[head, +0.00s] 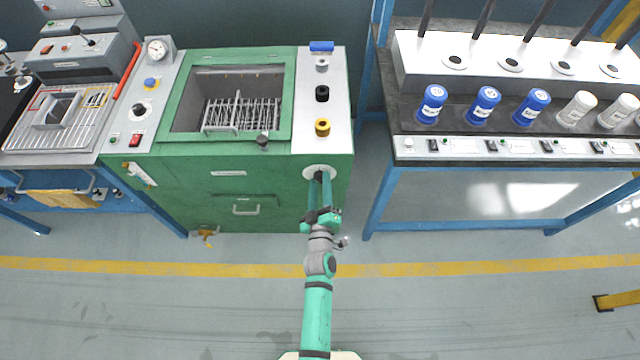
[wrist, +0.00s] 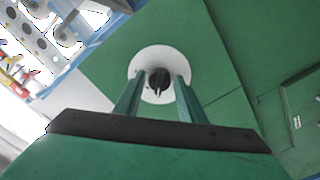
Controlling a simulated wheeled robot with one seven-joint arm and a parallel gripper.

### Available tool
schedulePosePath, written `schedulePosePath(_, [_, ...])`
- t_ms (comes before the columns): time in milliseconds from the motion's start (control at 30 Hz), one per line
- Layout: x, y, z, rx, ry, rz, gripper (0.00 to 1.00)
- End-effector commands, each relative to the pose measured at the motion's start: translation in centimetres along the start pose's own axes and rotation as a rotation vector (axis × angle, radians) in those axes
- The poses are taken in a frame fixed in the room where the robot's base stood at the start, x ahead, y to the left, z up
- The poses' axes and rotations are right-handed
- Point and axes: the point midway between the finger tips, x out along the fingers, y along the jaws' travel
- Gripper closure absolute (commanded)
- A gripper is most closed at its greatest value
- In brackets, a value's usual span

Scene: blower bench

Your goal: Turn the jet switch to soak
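The jet switch appears to be the black knob (head: 319,175) on a round white plate (head: 313,168) on the front of the green machine, at its upper right. In the wrist view the knob (wrist: 158,80) sits in the middle of the white plate (wrist: 150,62). My gripper (head: 320,180) reaches up to it from the front. In the wrist view my gripper (wrist: 159,78) is open, with one finger on each side of the knob. White gaps show between the fingers and the knob, so I see no contact. Any position marks on the plate are too small to read.
The green machine (head: 200,165) has an open basin with a wire rack (head: 240,115). Its right panel (head: 322,65) carries black and yellow fittings and a blue handle. A blue-framed bench (head: 470,228) with blue and white canisters stands at right. The floor in front is clear.

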Motion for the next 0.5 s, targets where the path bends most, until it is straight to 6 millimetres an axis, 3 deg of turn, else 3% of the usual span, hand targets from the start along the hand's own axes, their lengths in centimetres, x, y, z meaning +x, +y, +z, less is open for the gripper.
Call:
schedulePosePath(333, [-0.1,0.0,0.0,0.001,0.0,0.0,0.53])
schedulePosePath(500, [-1.3,-0.1,0.0,0.002,0.0,-0.001,0.53])
